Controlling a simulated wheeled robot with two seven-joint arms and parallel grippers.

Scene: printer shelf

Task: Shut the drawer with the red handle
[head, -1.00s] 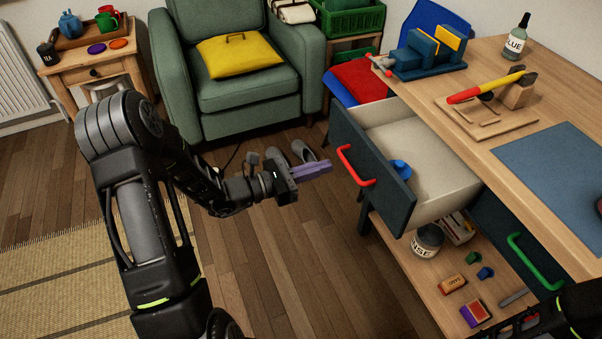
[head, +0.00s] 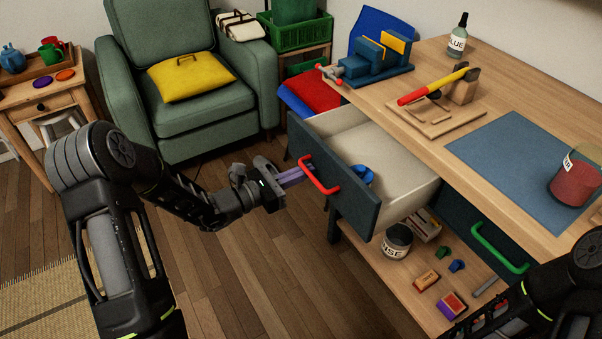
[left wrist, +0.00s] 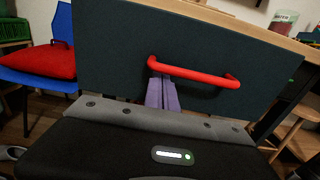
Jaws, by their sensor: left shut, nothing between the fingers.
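The drawer (head: 345,205) has a dark blue front and a red handle (head: 318,175). It stands pulled out from the desk, and a blue object (head: 361,174) lies inside it. My left gripper (head: 292,177) is shut and empty, with its purple fingers close to the left end of the red handle. In the left wrist view the fingertips (left wrist: 162,90) are at the drawer front (left wrist: 190,45), just under the left part of the red handle (left wrist: 195,74). I cannot tell whether they touch. My right arm shows at the lower right, but its gripper is not visible.
The desk (head: 420,95) holds a glue bottle (head: 458,38), a blue mat (head: 530,160) and a red jar (head: 574,180). A closed drawer with a green handle (head: 498,250) is to the right. A low shelf (head: 400,275) with small items lies below. Open floor is left of the drawer.

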